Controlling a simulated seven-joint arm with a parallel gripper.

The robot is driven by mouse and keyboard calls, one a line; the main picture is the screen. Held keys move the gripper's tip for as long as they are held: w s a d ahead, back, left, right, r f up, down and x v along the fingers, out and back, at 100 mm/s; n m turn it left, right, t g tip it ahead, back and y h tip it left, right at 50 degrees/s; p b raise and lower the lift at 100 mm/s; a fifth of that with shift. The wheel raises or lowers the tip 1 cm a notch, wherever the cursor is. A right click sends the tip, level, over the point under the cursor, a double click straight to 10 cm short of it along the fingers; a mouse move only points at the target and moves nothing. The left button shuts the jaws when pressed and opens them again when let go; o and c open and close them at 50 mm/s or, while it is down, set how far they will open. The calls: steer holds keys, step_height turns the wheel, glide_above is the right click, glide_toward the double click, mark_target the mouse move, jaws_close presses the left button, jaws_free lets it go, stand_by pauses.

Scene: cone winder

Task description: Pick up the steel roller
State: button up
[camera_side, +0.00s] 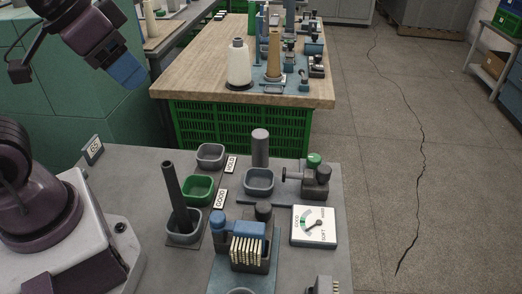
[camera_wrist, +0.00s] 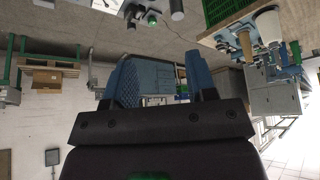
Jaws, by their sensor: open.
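A light grey upright cylinder (camera_side: 260,148), which looks like the steel roller, stands on the grey bench just behind a grey tray; I cannot tell whether its base is in the tray. My gripper (camera_side: 128,72) is raised at the upper left in the side view, well apart from the cylinder, with blue fingers. In the wrist view my gripper (camera_wrist: 162,82) shows its two blue fingers spread with nothing between them. A grey cylinder end at the top of the wrist view may be the roller, but I cannot tell.
A dark tube (camera_side: 175,195) leans in a grey cup. Grey tray (camera_side: 258,188), green tray (camera_side: 198,190) and another grey tray (camera_side: 210,155) sit nearby. A green-knobbed device (camera_side: 316,175) and dial gauge (camera_side: 314,228) stand right. A wooden table (camera_side: 195,75) is behind.

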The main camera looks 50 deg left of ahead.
steer(key=o, duration=0.3)
steer(key=shift+o, duration=0.2)
steer(key=m+g, duration=0.6)
steer(key=m, duration=1.4)
glide_above(260, 133)
step_height(260, 133, down, 17)
steer(key=f, duration=0.7)
steer(key=shift+w+a, duration=0.2)
steer(key=shift+w, duration=0.05)
steer(key=shift+s+d+f, duration=0.1)
steer(key=shift+s+f, duration=0.05)
steer(key=shift+f, duration=1.2)
steer(key=shift+s+d+f, duration=0.1)
steer(key=shift+f, duration=1.2)
